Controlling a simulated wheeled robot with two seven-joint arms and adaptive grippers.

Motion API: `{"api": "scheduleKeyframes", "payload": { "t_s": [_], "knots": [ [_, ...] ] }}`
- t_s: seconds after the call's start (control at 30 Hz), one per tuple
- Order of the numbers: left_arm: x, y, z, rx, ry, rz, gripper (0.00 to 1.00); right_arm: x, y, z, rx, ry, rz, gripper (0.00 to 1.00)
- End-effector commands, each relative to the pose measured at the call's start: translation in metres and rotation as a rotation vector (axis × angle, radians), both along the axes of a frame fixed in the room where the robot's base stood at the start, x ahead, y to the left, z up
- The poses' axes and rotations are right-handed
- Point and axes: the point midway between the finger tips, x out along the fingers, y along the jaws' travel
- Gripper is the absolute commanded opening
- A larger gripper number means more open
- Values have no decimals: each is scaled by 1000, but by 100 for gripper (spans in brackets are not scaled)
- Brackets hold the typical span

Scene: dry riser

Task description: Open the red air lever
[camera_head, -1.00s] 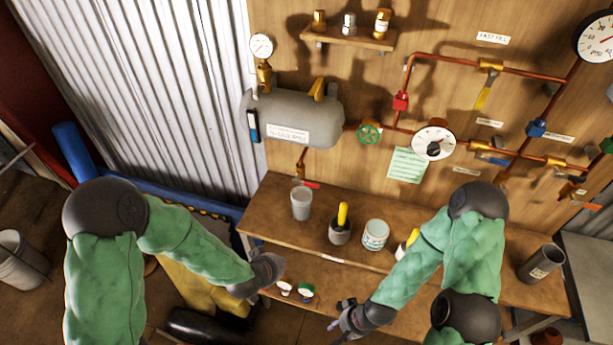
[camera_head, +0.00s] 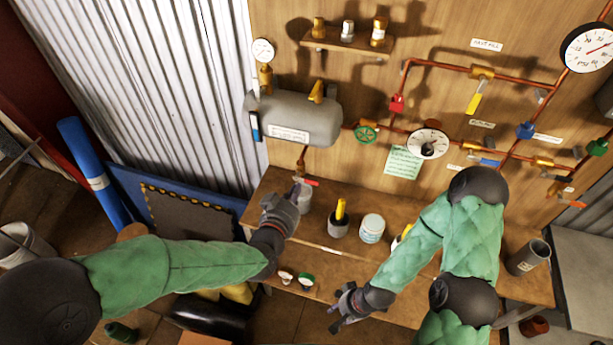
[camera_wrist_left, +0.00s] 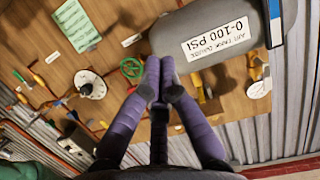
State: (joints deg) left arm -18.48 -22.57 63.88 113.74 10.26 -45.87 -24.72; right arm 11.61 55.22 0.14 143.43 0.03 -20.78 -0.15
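A small red lever (camera_head: 312,183) sits at the foot of the copper pipe (camera_head: 300,160) under the grey air tank (camera_head: 292,120). My left gripper (camera_head: 294,193) is just left of and below this lever in the head view, partly in front of a grey cup. The left wrist view shows its two fingers (camera_wrist_left: 159,72) together, in front of the tank (camera_wrist_left: 210,40), with nothing seen between them. I cannot make out the red lever there. Another red lever (camera_head: 577,203) is at the far right. My right gripper (camera_head: 338,308) is open and empty before the bench.
The bench (camera_head: 262,200) carries the grey cup (camera_head: 304,198), a pot with a yellow handle (camera_head: 339,222) and a white tub (camera_head: 372,228). A green handwheel (camera_head: 365,134), a gauge (camera_head: 428,144) and a yellow lever (camera_head: 474,101) are on the wall pipework.

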Motion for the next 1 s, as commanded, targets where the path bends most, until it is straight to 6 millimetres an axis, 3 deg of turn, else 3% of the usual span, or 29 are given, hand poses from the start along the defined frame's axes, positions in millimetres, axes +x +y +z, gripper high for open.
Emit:
{"api": "scheduleKeyframes", "payload": {
  "t_s": [0.53, 1.0],
  "knots": [
    [4, -2, 3, 1, -12, 0, 0, 0, 0, 0, 0, 0, 0, 38],
    [66, -21, -14, 1, -10, 0, 0, 0, 0, -2, 0, 0, 0, 38]
  ]
}}
